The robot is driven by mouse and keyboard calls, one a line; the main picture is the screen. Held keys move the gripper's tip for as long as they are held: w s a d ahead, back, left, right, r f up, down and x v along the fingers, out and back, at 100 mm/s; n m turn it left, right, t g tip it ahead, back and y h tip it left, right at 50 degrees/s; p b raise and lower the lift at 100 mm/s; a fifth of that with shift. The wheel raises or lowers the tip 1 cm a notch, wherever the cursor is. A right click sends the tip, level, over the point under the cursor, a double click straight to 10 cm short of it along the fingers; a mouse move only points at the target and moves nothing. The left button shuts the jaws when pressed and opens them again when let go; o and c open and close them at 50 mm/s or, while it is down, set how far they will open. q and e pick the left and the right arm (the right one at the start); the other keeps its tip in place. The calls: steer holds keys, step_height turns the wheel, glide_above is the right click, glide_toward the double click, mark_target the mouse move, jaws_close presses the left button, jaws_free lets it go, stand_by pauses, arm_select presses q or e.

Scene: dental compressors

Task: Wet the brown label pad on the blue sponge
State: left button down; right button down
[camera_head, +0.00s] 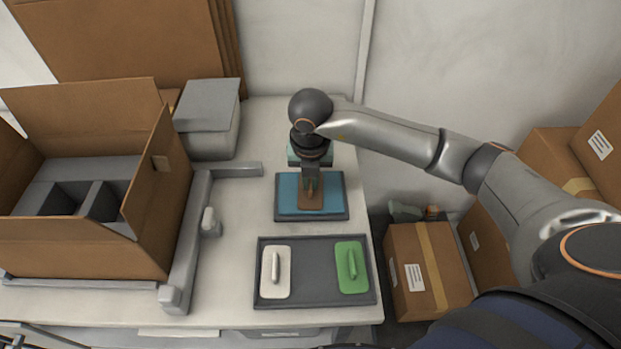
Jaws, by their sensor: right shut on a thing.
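The blue sponge (287,196) lies in a dark shallow tray (284,218) toward the back right of the white table. The brown label pad (311,202) is on or just over the sponge; I cannot tell whether they touch. My right gripper (311,186) points down over the sponge and is shut on the brown pad's handle. The fingers hide part of the pad. My left gripper is not in view.
A grey tray (312,297) in front holds a white pad (276,285) and a green pad (352,280), each with a handle. An open carton (150,222) with grey inserts stands left. A grey box (208,118) stands behind. Cartons (428,270) sit beyond the table's right edge.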

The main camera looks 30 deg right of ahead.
mark_target(311, 183)
steer(key=shift+r+p, duration=2.45)
steer(key=shift+r, duration=1.05)
